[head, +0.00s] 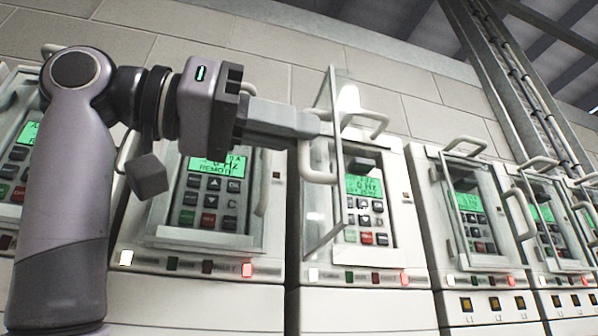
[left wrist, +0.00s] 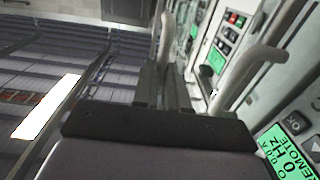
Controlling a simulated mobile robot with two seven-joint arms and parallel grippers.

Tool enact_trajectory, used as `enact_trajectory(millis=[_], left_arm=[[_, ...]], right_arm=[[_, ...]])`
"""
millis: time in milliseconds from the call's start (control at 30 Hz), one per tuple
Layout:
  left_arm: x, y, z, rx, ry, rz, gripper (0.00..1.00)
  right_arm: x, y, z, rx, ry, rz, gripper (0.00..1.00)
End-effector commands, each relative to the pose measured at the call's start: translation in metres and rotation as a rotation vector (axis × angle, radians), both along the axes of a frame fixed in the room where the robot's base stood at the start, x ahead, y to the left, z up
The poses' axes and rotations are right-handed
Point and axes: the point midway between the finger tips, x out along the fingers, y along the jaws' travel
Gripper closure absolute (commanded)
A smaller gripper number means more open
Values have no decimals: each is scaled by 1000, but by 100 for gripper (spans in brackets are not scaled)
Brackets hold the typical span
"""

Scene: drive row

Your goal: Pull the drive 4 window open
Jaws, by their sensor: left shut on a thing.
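My left gripper (head: 326,127) is shut on the pale window handle (head: 318,178) of the drive in the middle of the head view. Its fingers cover the handle's upper part. The clear window (head: 322,205) stands swung out from the drive face, seen nearly edge-on. Behind it the green display and keypad (head: 366,208) show uncovered on the right. I cannot read a drive number. In the left wrist view the gripper fingers (left wrist: 168,88) point away between two pale bars, and I cannot tell which is the held handle. My right gripper is not in view.
A drive with a green display (head: 215,165) stands to the left. Several drives with shut windows (head: 478,215) stand to the right, with protruding handles (head: 521,212). A fixed bar (head: 366,118) juts out above the middle drive's panel. A block wall (head: 270,50) is behind.

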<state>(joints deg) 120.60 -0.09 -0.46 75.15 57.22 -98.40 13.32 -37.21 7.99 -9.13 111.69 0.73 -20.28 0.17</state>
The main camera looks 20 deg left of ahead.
Motion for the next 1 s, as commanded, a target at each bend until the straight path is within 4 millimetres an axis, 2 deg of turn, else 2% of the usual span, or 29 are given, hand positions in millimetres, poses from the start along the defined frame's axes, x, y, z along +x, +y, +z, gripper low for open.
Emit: enact_trajectory(millis=[33,300,833,867,900,933,1000], left_arm=[[3,7,3,-14,-2,12,100],[5,18,3,-13,0,12,100],[7,20,2,-10,3,11,100],[7,20,2,-10,3,11,81],[7,20,2,-10,3,10,68],[7,20,2,-9,3,9,63],[6,19,1,-8,3,8,63]], right_arm=[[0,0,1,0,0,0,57],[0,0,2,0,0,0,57],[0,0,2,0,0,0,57],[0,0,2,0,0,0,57],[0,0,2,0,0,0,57],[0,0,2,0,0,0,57],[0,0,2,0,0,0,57]])
